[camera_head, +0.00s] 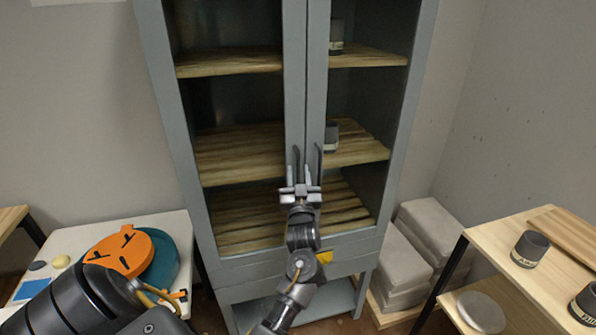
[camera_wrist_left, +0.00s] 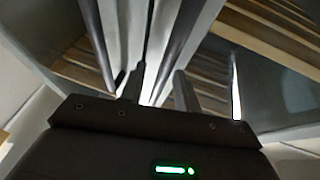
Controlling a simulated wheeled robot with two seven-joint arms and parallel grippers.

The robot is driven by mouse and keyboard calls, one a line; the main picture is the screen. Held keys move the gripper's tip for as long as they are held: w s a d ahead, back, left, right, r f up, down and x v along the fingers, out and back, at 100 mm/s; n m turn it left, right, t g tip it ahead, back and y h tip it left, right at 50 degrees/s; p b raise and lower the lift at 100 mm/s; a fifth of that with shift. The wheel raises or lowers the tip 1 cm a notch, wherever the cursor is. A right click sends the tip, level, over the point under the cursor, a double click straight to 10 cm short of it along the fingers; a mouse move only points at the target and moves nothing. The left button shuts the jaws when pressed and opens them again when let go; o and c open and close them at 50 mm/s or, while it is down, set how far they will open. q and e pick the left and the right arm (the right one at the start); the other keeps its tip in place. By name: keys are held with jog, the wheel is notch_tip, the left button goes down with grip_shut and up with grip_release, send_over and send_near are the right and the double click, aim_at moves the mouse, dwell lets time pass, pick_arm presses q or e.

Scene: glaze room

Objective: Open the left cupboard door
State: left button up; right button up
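The grey cupboard has two glass-fronted doors, and both look shut. The left cupboard door (camera_head: 294,75) meets the right door (camera_head: 318,75) at the middle. Each door has a dark vertical bar handle near the meeting edge: the left handle (camera_head: 296,158) and the right handle (camera_head: 318,158). My left gripper (camera_head: 299,174) is in front of the handles' lower part, fingers pointing at the cupboard. In the left wrist view its fingers (camera_wrist_left: 159,88) are apart, close to the door frames. I cannot tell whether a finger touches a handle. My right gripper is out of view.
Shelves behind the glass hold dark cups (camera_head: 336,35). Grey blocks (camera_head: 430,226) are stacked at the right, beside a wooden table (camera_head: 500,247) with cups.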

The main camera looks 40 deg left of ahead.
pick_arm(q)
grip_shut()
dwell(0.5)
